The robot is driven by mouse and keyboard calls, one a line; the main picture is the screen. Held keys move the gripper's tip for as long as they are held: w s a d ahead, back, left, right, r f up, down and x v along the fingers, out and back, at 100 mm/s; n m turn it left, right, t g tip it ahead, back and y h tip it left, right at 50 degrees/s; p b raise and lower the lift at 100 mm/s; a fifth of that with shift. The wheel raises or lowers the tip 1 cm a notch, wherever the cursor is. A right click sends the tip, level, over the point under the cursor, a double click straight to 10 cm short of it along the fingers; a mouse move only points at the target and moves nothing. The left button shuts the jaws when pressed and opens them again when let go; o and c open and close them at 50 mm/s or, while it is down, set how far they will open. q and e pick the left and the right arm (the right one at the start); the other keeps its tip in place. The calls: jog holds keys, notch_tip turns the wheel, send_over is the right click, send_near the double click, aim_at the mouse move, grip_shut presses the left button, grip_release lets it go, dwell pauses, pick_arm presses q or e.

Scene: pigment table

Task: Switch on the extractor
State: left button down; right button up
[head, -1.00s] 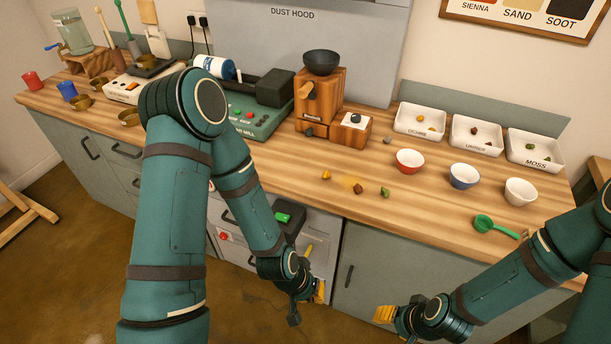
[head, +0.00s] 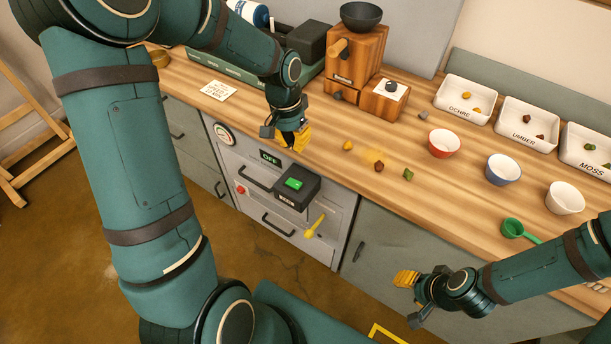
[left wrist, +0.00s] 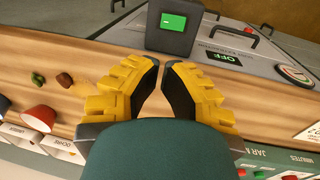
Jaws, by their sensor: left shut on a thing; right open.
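The extractor's grey front panel (head: 240,165) is set under the worktop and carries a lit OFF sign (head: 270,158). A black switch box with a green button (head: 294,183) juts out from it; the button also shows in the left wrist view (left wrist: 173,22), as does the OFF sign (left wrist: 226,58). My left gripper (head: 293,143) is at the worktop's front edge, above the switch box and apart from it. My right gripper (head: 408,290) is open and empty, right of the panel.
A yellow lever (head: 314,227), a red knob (head: 240,190) and a gauge (head: 224,134) are also on the front. Coloured lumps (head: 379,166) lie on the worktop near its edge. Bowls (head: 443,143) and a green scoop (head: 514,229) stand to the right. Space before the switch is clear.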

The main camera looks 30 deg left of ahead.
aim_at(303, 188)
dwell(0.3)
pick_arm(q)
jog(key=f+b, duration=0.1)
jog(key=f, duration=0.3)
jog(key=d+f+b, duration=0.1)
jog(key=f, duration=0.4)
jog(key=d+f+b, duration=0.1)
jog(key=f, duration=0.4)
jog(key=shift+s, duration=0.1)
jog(key=shift+r, duration=0.1)
jog(key=shift+s+d+f+b, duration=0.1)
jog(key=shift+d+f+b, duration=0.1)
jog(key=shift+f+b, duration=0.55)
jog(key=shift+s, duration=0.15)
jog(key=shift+r, duration=0.1)
